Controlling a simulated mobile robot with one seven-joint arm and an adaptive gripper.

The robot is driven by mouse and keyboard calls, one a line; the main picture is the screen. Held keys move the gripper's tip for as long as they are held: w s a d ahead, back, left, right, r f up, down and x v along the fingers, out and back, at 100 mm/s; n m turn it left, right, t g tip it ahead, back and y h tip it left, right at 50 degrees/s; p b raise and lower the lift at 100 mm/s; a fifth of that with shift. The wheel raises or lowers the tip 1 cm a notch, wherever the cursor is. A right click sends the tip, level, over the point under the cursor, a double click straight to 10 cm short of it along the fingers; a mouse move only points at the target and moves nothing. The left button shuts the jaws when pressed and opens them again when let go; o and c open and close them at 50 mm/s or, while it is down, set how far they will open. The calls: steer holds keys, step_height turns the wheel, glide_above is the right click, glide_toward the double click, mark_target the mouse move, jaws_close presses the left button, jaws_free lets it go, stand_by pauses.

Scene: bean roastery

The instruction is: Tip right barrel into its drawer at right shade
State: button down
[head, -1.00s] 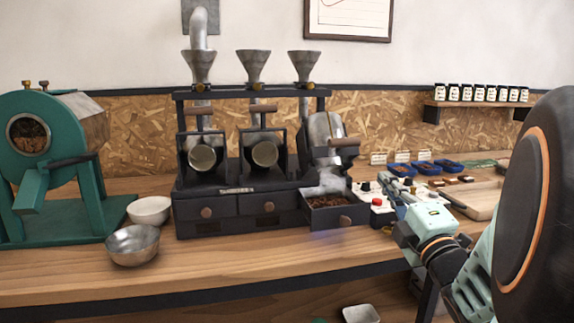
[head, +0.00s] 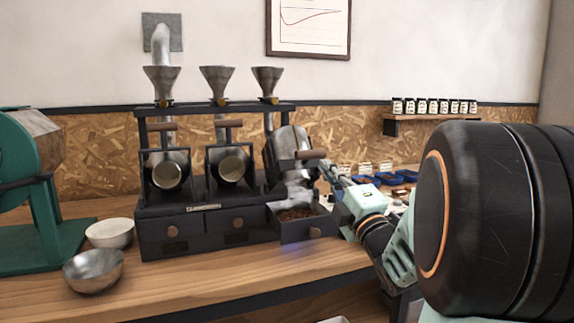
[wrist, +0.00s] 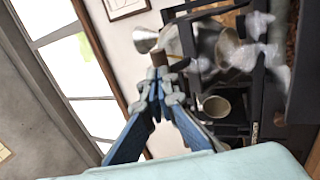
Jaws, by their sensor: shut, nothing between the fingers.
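The right barrel (head: 287,146), a grey metal drum with a brown handle (head: 311,154), is tilted in the black roaster stand. Below it, its drawer (head: 304,230) is pulled out and holds brown beans (head: 297,213), with pale smoke over them. My gripper (head: 325,166) is just right of the handle, with its fingers together and empty. In the wrist view, the shut fingertips (wrist: 159,78) are close to a brown handle end (wrist: 160,58); I cannot tell if they touch. The exact shade of the beans is hard to judge through the smoke.
The left barrel (head: 166,172) and middle barrel (head: 231,165) sit above shut drawers. A white bowl (head: 110,233) and a metal bowl (head: 93,270) stand at left. Blue trays (head: 366,180) lie behind my arm. The front of the counter (head: 220,290) is clear.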

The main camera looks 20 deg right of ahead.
steer(key=shift+x, duration=1.2)
